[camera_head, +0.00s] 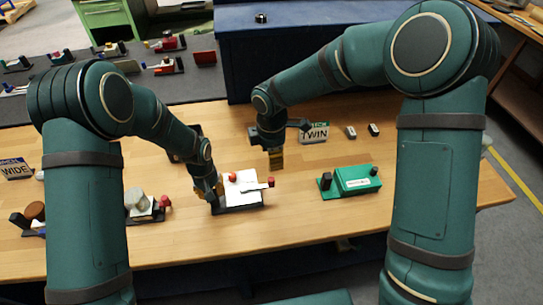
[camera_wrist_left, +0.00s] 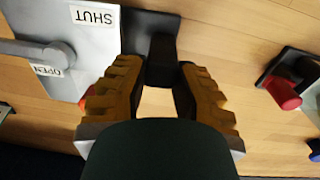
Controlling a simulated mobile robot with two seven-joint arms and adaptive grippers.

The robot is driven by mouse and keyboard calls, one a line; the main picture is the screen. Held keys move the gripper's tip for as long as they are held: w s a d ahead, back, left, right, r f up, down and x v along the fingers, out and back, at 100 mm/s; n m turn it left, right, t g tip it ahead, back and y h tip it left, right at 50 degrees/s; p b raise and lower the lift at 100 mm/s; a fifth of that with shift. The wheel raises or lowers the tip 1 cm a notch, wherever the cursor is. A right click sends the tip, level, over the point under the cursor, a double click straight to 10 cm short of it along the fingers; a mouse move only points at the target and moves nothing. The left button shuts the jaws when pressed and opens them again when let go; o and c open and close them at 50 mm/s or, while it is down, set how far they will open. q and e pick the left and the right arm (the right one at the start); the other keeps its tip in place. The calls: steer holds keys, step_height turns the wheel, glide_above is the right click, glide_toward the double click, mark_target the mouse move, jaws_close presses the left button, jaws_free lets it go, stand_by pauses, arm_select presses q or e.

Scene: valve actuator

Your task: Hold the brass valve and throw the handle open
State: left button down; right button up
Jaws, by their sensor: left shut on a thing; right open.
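A white valve unit (camera_head: 238,197) with a dark base stands near the table's front edge. The left wrist view shows the handle (camera_wrist_left: 30,49) and SHUT and OPEN labels on the white plate (camera_wrist_left: 100,50). My left gripper (camera_head: 214,191) is shut on the unit's black post (camera_wrist_left: 162,58), which stands between its yellow-brown fingers (camera_wrist_left: 158,78). My right gripper (camera_head: 276,158) is open and empty, behind and above the red tip, apart from the handle.
A green unit (camera_head: 357,179) stands to the right. Units with a grey knob (camera_head: 137,199) and a brown knob (camera_head: 36,211) stand to the left. A TWIN sign (camera_head: 315,133) and small blocks lie behind. The wood between the white and green units is clear.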

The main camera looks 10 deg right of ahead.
arm_select(q)
steer(key=c, duration=0.8)
jaws_free()
steer(key=shift+o, duration=0.2)
